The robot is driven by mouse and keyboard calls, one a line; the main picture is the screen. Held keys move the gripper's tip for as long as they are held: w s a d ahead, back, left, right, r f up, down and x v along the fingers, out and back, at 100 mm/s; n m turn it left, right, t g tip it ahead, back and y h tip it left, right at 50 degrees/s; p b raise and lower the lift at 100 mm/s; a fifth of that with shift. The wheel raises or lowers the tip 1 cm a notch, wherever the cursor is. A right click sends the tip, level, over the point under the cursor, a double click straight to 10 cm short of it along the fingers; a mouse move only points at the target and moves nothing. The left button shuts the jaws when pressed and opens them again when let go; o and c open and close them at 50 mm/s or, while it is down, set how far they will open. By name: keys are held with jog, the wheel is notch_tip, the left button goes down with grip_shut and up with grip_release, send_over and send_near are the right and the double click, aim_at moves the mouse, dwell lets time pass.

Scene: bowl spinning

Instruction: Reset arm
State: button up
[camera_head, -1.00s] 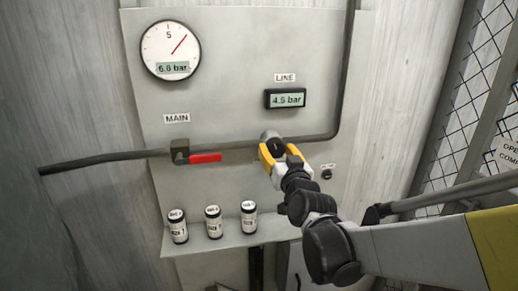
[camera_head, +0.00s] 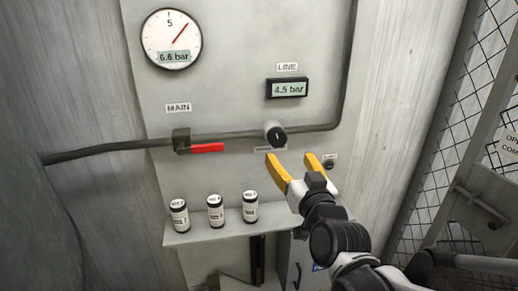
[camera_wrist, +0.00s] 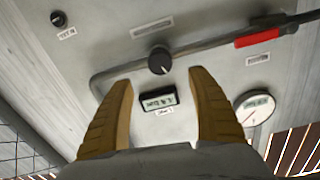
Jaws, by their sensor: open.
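My gripper (camera_head: 293,165) is open and empty, its two yellow fingers spread apart. In the head view it is below and slightly right of the black round knob (camera_head: 275,134) on the pipe, apart from it. In the wrist view the knob (camera_wrist: 160,60) shows beyond the fingertips, between the two fingers (camera_wrist: 160,95). The arm comes in from the lower right.
The panel carries a round gauge (camera_head: 171,39) reading about 6.6 bar, a LINE display (camera_head: 287,88) reading 4.5 bar and a red valve handle (camera_head: 207,148). Three canisters (camera_head: 215,211) stand on the shelf (camera_head: 235,227). A mesh gate (camera_head: 440,130) is at right.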

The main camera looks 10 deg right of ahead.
jog(key=shift+s, duration=0.65)
jog(key=s+f+n+g+b, duration=0.1)
jog(key=s+f+g+b, duration=0.1)
jog(key=s+f+g, duration=0.9)
jog(key=s+f, duration=0.5)
jog(key=shift+s, duration=0.35)
dwell(1.8)
